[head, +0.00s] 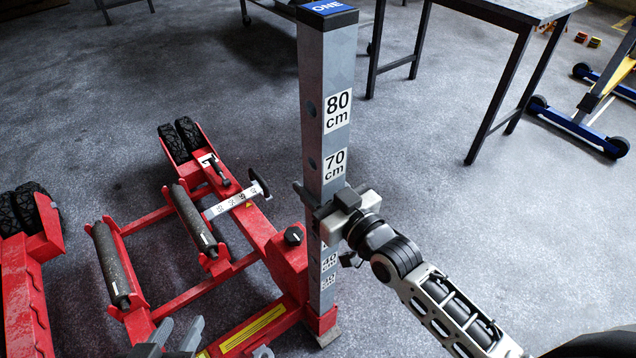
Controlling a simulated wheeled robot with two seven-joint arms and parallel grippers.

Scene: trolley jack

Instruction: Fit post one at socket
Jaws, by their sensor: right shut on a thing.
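Post one (313,110) is a tall grey square post with a blue cap marked ONE and height labels such as 80 cm and 70 cm. It stands nearly upright. My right gripper (328,208) is shut around it at about mid-height, below the 70 cm label. The post's lower end meets a red socket (320,320) at the corner of the red trolley jack (255,235). I cannot tell how deep it sits. My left gripper (178,334) is at the bottom edge, cut off by the frame, its fingers apart and empty.
The jack has black rollers (194,220) and wheels (180,140). Another red frame with wheels (25,208) stands at the left edge. A table (520,8) is at the upper right, and a blue-legged stand (575,125) is at the far right.

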